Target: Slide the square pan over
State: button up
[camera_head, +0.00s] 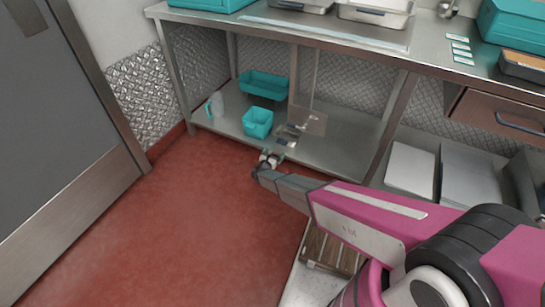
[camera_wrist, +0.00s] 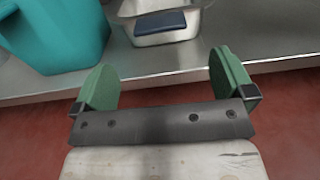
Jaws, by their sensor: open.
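A steel pan (camera_wrist: 150,37) with a dark blue panel on its near side sits on the lower steel shelf, at the top of the wrist view. It seems to be the small metal pan (camera_head: 291,130) right of the square teal bin in the head view. Its far part is cut off in the wrist view. My gripper (camera_wrist: 165,75) is open and empty, with its green fingers wide apart and short of the pan. In the head view my gripper (camera_head: 270,159) is at the shelf's front edge.
A teal bin (camera_wrist: 55,35) stands close left of the pan; it also shows in the head view (camera_head: 257,122). A larger teal tray (camera_head: 264,84) and a pitcher (camera_head: 215,104) stand on the same shelf (camera_head: 345,143). The counter runs above. The red floor in front is clear.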

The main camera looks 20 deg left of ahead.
aim_at(281, 143)
jog(key=w, duration=0.8)
jog(key=shift+w+d, duration=0.3)
jog(key=shift+d, duration=0.1)
jog(key=shift+c, duration=0.3)
jog(key=c, duration=1)
jog(key=shift+c, duration=0.2)
